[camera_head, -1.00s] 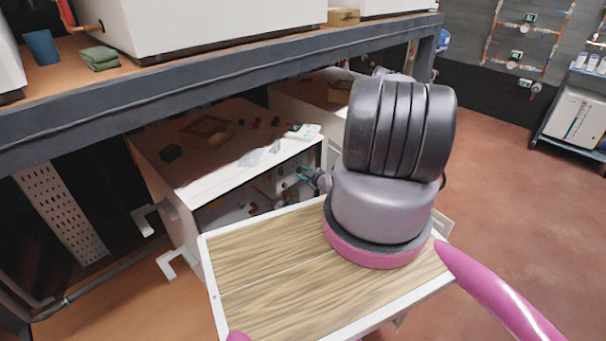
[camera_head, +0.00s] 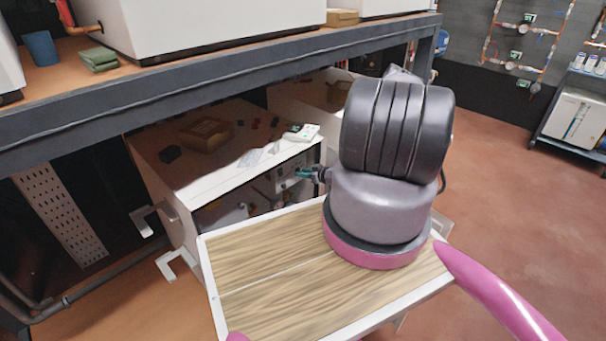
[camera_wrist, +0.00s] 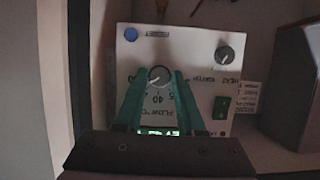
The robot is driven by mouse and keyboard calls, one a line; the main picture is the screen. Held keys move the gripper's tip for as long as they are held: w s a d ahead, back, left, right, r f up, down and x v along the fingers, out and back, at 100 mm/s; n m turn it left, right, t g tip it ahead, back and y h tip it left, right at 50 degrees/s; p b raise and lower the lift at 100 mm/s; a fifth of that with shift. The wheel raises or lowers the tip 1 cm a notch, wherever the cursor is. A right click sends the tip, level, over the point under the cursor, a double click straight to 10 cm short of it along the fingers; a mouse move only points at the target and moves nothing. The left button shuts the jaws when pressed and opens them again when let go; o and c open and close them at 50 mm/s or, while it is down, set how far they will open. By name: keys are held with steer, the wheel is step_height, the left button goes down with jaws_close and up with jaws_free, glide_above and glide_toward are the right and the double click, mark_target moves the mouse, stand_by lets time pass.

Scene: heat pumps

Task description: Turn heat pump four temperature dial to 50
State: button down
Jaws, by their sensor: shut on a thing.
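In the wrist view a white control panel (camera_wrist: 190,55) fills the middle. My gripper (camera_wrist: 160,80) has green fingers shut on a round dial (camera_wrist: 159,74) marked FLOW °C, with 40 readable below it. The fingers hide part of the dial's scale, so I cannot tell its setting. A lit green display (camera_wrist: 158,131) shows between the fingers, too small to read. In the head view my gripper (camera_head: 304,173) is at the front of the white cabinet (camera_head: 205,190) under the bench; the dial is not clear there.
The panel also has a second dark knob (camera_wrist: 224,54), a blue button (camera_wrist: 131,35) and a green switch (camera_wrist: 221,107). In the head view the bench beam (camera_head: 200,92) runs above the cabinet. A box (camera_head: 205,134) lies on the cabinet top. Open floor (camera_head: 510,190) is at right.

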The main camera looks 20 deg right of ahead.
steer(key=shift+s, duration=0.1)
stand_by(0.3)
steer(key=c, duration=0.5)
jaws_free()
steer(key=v, duration=0.7)
steer(key=shift+s+d, duration=0.1)
steer(key=shift+s, duration=0.1)
